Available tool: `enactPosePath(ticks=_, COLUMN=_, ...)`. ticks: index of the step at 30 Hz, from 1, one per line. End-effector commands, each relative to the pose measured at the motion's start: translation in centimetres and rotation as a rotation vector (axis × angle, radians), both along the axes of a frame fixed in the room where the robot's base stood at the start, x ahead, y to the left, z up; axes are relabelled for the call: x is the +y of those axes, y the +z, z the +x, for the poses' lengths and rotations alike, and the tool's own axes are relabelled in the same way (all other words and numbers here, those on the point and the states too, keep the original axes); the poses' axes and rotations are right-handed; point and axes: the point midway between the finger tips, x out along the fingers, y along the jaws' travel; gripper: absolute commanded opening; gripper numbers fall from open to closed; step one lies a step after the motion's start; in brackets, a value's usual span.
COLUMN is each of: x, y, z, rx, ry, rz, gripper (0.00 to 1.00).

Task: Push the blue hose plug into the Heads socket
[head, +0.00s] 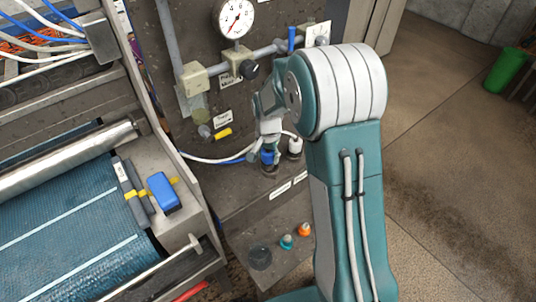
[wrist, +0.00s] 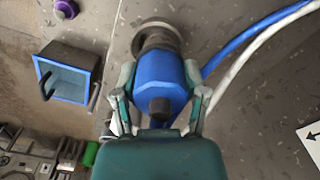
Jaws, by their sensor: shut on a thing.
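The blue hose plug (wrist: 158,84) is between the two fingers of my gripper (wrist: 160,97), which is shut on it. A blue hose (wrist: 235,45) runs away to the upper right. The plug's far end meets a round grey socket (wrist: 150,27) in the wrist view; how deep it sits I cannot tell. The small ledge labels (head: 280,190) are unreadable, so I cannot confirm which one is Heads.
A white plug (head: 295,147) stands close to the right of the blue one. A pressure gauge (head: 234,18) and pipework are above. Orange (head: 304,230) and teal (head: 286,242) fittings sit on the lower shelf. The machine with blue rug (head: 60,225) fills the left.

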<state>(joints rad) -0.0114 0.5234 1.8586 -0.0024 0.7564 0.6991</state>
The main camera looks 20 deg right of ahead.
Motion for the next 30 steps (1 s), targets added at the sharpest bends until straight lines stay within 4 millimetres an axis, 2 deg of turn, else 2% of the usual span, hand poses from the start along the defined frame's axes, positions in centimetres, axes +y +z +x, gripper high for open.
enactPosePath(ticks=21, x=-0.3, y=-1.9, z=0.0, rx=0.001, ry=0.0, rz=0.001, gripper=0.0)
enactPosePath(ticks=30, x=-0.3, y=-2.0, z=0.0, rx=0.001, ry=0.0, rz=0.001, gripper=0.0)
